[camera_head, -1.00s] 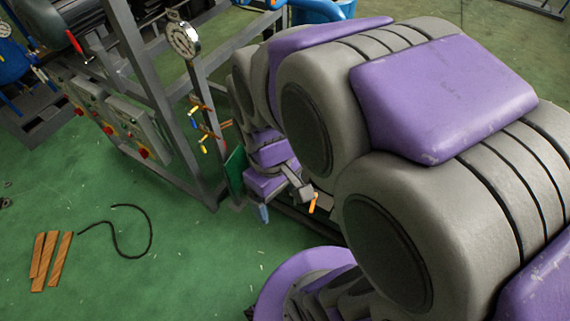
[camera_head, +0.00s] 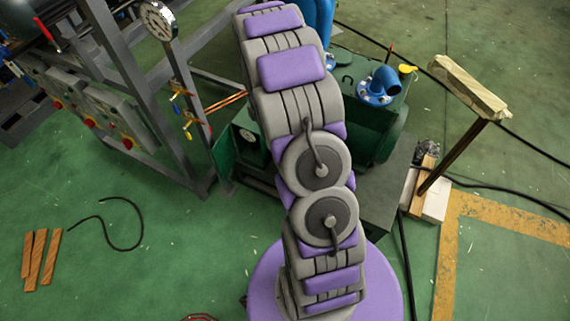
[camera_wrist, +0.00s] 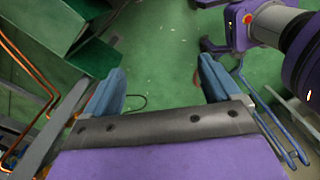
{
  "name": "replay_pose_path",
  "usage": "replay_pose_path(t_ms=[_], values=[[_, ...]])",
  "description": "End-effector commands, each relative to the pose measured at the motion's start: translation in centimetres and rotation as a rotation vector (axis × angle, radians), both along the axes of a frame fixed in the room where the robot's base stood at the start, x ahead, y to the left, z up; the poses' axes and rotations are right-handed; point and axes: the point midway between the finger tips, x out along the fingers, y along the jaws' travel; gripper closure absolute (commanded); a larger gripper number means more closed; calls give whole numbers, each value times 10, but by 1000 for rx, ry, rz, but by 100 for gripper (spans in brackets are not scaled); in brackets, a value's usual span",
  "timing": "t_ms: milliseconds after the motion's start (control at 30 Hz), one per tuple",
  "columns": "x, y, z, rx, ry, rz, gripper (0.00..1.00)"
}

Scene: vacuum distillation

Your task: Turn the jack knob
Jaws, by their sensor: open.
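My gripper (camera_wrist: 158,84) shows in the wrist view with its two blue fingers spread wide. Nothing is between the fingers except green floor further off. In the head view my purple and grey arm reaches away toward the top, and the gripper itself is out of sight there. I cannot make out a jack or its knob in either view. The arm hides part of the green machine (camera_head: 381,142) behind it.
A grey frame with a pressure gauge (camera_head: 158,20) and control boxes (camera_head: 115,117) stands at left. A wooden-topped post (camera_head: 466,85) stands at right. Wood strips (camera_head: 40,258) and a black cord (camera_head: 137,220) lie on the green floor at lower left, with bare floor around.

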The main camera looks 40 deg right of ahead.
Motion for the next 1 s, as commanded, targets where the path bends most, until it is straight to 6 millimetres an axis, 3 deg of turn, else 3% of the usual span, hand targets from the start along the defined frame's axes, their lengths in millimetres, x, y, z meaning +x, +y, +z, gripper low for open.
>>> replay_pose_path(t_ms=[33,100,400,533,867,1000], values=[[3,-12,-23,7,4,51,10],[8,-28,-49,11,-2,135,10],[18,-80,-147,19,-35,450,10],[16,-90,-170,21,-41,527,10],[16,-95,-203,20,-48,570,10],[17,-95,-231,20,-48,570,10]])
